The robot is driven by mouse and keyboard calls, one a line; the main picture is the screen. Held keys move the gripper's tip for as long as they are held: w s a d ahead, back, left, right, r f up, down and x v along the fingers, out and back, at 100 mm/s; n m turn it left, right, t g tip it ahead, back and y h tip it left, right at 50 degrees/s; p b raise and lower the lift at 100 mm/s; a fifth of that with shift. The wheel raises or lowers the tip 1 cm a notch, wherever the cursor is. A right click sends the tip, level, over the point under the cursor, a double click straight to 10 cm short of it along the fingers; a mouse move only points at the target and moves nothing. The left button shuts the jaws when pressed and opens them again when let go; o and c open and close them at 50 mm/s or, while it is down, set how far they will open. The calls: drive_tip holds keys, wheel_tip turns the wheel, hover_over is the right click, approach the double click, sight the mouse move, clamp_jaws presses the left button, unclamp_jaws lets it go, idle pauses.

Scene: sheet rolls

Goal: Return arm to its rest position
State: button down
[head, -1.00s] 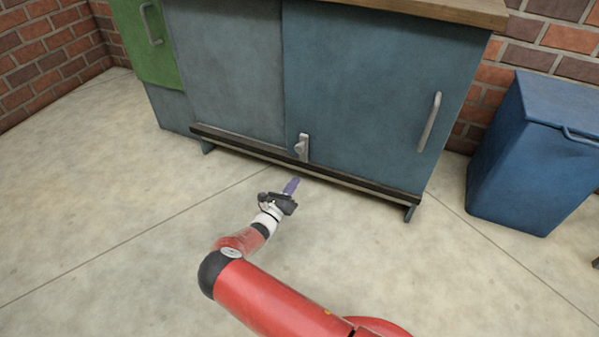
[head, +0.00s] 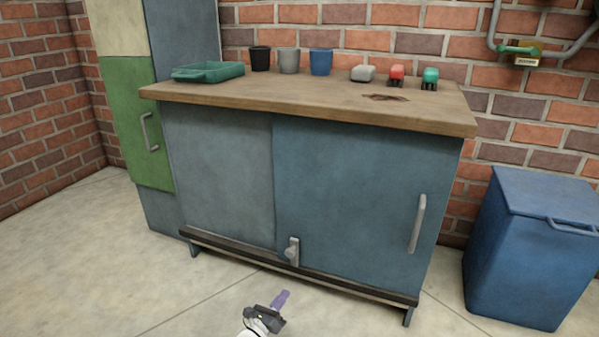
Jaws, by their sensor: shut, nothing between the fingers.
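My gripper (head: 279,300) shows at the bottom of the head view, low in front of the blue-grey cabinet (head: 345,190). It is shut, with its purple fingertips together and nothing between them. It is apart from the cabinet and points toward the lower edge by the latch (head: 292,251). The rest of my arm is below the picture, apart from a white part of the wrist.
The wooden worktop (head: 300,99) carries a green tray (head: 208,72), black (head: 260,58), grey (head: 289,60) and blue (head: 321,61) cups, and small items at the right. A blue bin (head: 525,250) stands right. The floor at the left is clear.

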drive_tip(key=s+d+r+m+g+p, duration=0.2)
drive_tip(key=s+d+r+m+g, duration=0.2)
drive_tip(key=d+r+m+g, duration=0.55)
drive_tip(key=s+d+r+m+g+p, duration=0.1)
drive_tip(key=s+d+r+m+g, duration=0.4)
drive_tip(key=d+r+m, duration=0.7)
drive_tip(key=s+r+m+t+y+p, duration=0.1)
drive_tip(key=s+r+m+y, duration=0.4)
drive_tip(key=s+r, duration=0.6)
drive_tip(key=s+d+r+m+t+y+p, duration=0.1)
drive_tip(key=s+r+m+y+p, duration=0.3)
drive_tip(key=s+r+m, duration=0.4)
drive_tip(key=s+r+t+y, duration=0.1)
drive_tip(key=s+r, duration=0.3)
drive_tip(key=s, duration=0.4)
drive_tip(key=shift+y, duration=0.4)
drive_tip(key=c, duration=2.1)
unclamp_jaws()
drive_tip(key=shift+d+r, duration=0.1)
drive_tip(key=shift+r, duration=0.05)
drive_tip(key=shift+c, duration=0.2)
